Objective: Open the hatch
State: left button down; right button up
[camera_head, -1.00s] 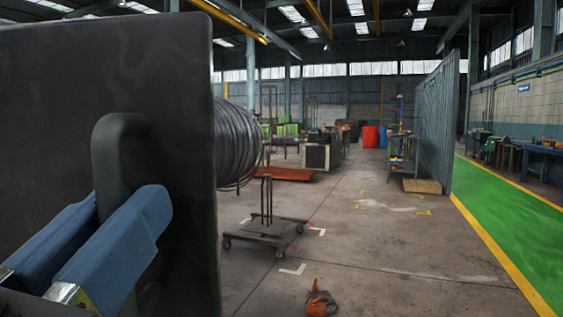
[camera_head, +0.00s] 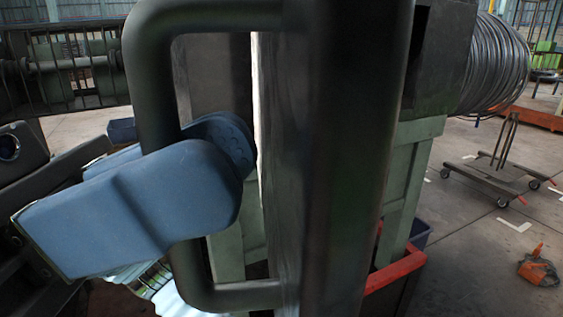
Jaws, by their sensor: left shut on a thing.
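The dark hatch (camera_head: 345,150) stands upright across the middle of the head view, close up and seen nearly edge-on. Its thick dark U-shaped handle (camera_head: 150,70) juts out to the left, joined to it at the top and bottom. My left gripper (camera_head: 188,165), with blue fingers, is shut on the handle's upright bar. One finger is in front of the bar and the other shows partly behind it. The hatch stands swung out from the machine, whose pale green frame (camera_head: 412,165) shows behind it. My right gripper is not in view.
A coil of wire (camera_head: 495,65) sits at the upper right beside the hatch. A wheeled stand (camera_head: 495,175) and an orange tool (camera_head: 538,268) are on the floor at right. A red bar (camera_head: 395,270) is low behind the hatch. The right-hand floor is mostly open.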

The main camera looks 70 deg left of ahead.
pick_arm(q)
jog(key=shift+s+a+r+h, duration=0.1)
jog(key=shift+s+a+h, duration=0.1)
jog(key=shift+s+h, duration=0.25)
jog(key=c, duration=1.1)
grip_release()
jog(key=b+v, duration=0.1)
jog(key=v, duration=1.3)
jog(key=shift+r+b, duration=0.15)
jog(key=shift+b, duration=0.15)
jog(key=shift+d, duration=0.1)
